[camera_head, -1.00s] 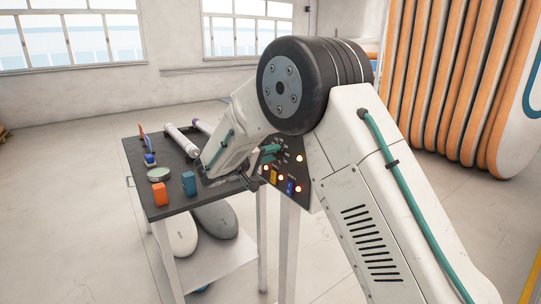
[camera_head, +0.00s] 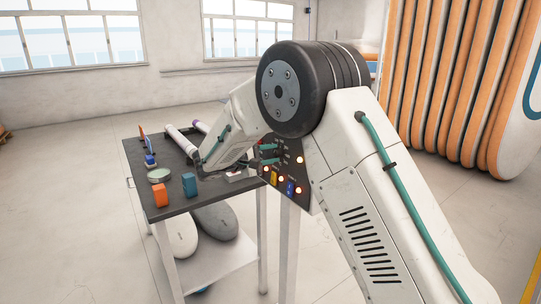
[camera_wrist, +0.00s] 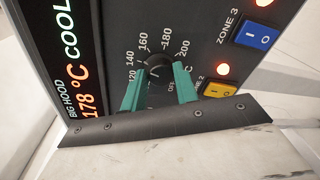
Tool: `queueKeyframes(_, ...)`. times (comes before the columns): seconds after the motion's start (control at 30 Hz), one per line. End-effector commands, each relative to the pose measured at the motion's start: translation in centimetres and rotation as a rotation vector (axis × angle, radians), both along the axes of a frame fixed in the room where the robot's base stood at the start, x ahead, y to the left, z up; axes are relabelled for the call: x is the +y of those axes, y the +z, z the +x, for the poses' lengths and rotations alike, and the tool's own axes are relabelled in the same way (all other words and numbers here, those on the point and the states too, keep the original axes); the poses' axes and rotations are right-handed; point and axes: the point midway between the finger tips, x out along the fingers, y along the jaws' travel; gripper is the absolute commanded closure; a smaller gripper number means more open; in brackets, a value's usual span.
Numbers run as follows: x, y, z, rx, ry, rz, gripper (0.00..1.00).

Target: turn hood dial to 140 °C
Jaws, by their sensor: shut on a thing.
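The hood dial (camera_wrist: 157,82) is a round black knob on a dark control panel (camera_wrist: 205,50), ringed by white numbers from 120 to 200. My gripper (camera_wrist: 160,72) has its two teal fingers on opposite sides of the knob, shut on it. The fingers hide parts of the knob's sides, and I cannot read its pointer setting surely. In the head view my gripper (camera_head: 268,154) is at the panel (camera_head: 291,177), and the dial is too small to make out.
A blue switch (camera_wrist: 257,38) marked zone 3 and a yellow switch (camera_wrist: 218,90) sit right of the dial, with lit red-orange lamps. A dark-topped table (camera_head: 180,207) holds orange and teal blocks, a round dish and rolls. Orange-edged boards (camera_head: 450,80) stand at the right.

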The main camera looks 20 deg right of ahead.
Motion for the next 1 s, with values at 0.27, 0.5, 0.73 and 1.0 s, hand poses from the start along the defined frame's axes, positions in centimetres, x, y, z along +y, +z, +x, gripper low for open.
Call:
queueKeyframes(0.27, 0.00, -0.07, 0.00, 0.087, -0.001, -0.027, 0.93)
queueKeyframes(0.5, 0.00, -0.08, 0.00, 0.106, -0.001, -0.033, 0.93)
queueKeyframes(0.73, 0.01, -0.08, 0.00, 0.105, -0.001, -0.033, 0.93)
queueKeyframes(1.0, 0.01, -0.04, 0.01, 0.104, -0.001, -0.033, 0.49)
